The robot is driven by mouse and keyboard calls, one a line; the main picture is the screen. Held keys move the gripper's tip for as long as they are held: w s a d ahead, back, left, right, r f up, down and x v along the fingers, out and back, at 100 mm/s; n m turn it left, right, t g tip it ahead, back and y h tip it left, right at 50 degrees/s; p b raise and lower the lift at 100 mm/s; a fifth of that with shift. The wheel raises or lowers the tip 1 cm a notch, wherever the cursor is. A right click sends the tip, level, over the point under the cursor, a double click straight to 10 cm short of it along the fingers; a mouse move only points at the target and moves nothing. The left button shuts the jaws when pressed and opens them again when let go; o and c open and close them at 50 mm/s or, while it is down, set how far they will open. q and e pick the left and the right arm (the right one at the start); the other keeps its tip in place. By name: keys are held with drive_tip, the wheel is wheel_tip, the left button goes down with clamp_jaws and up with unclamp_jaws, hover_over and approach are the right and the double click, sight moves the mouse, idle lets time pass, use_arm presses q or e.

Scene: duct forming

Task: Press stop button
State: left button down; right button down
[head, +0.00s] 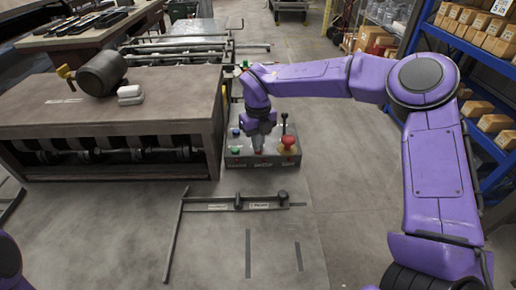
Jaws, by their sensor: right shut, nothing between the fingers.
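A grey control box (262,161) stands on the floor plate to the right of the large machine. A red mushroom-shaped button (287,142) sits at its right side, with a black lever standing behind it. A green button (235,150) and a blue one (236,132) are at its left side. My right gripper (259,149) points down over the middle of the box, just left of the red button. It is shut and empty. It hides the middle of the box, and I cannot tell whether its tips touch the panel. My left gripper is not in view.
A brown-topped machine with rollers (120,115) stands at the left, with a dark cylinder (101,73) on top. A low metal rail (235,203) lies in front of the box. Blue shelves (436,45) with cartons line the right. Floor between box and shelves is clear.

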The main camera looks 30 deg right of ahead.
wheel_tip(320, 180, up, 7)
drive_tip(key=p, duration=0.5)
idle(0.3)
drive_tip(key=shift+f, duration=0.1)
idle(0.4)
